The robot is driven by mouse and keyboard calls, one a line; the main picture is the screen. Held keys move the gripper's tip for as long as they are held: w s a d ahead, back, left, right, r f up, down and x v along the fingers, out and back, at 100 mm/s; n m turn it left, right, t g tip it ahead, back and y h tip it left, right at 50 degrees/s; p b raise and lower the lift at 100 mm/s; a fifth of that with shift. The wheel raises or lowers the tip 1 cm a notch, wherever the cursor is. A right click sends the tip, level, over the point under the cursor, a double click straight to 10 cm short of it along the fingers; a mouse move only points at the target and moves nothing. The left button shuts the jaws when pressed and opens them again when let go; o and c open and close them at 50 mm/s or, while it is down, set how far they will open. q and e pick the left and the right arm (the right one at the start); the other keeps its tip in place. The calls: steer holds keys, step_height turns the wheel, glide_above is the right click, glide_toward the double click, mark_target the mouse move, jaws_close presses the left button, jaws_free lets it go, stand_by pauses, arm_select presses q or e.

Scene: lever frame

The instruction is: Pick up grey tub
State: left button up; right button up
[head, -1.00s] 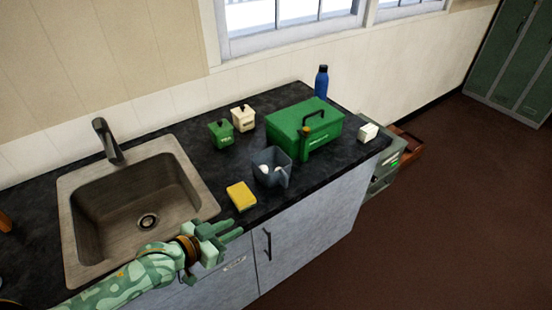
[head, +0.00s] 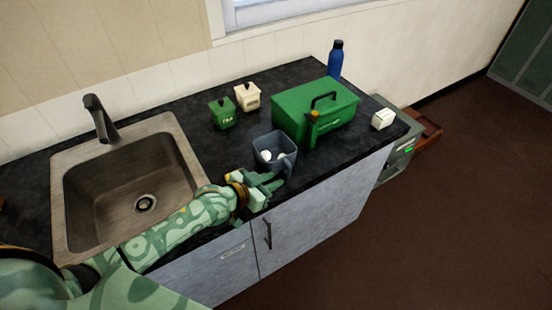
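The grey tub (head: 263,144) stands upright on the dark counter, left of the green toolbox. It is open at the top, with small white round things inside, and has a handle-like part on its front right side. My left gripper (head: 275,182) is just in front of the tub, at its near side, with its fingers pointing right and spread apart. Nothing shows between the fingers. I cannot tell whether a fingertip touches the tub. My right gripper is not in view.
The green toolbox (head: 318,104) stands close to the tub's right. A green canister (head: 223,114) and a cream canister (head: 247,97) stand behind it. A blue bottle (head: 335,60) and a small white box (head: 383,119) are farther right. The sink (head: 130,190) is left.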

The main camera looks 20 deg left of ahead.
mark_target(288, 173)
arm_select(q)
steer(key=shift+w+d, duration=0.25)
steer(key=shift+w, duration=0.2)
steer(key=b+x, duration=0.1)
steer(key=x, duration=0.3)
steer(key=shift+w+d+r, duration=0.15)
steer(key=shift+r, duration=0.1)
jaws_close()
steer(key=shift+r, duration=0.1)
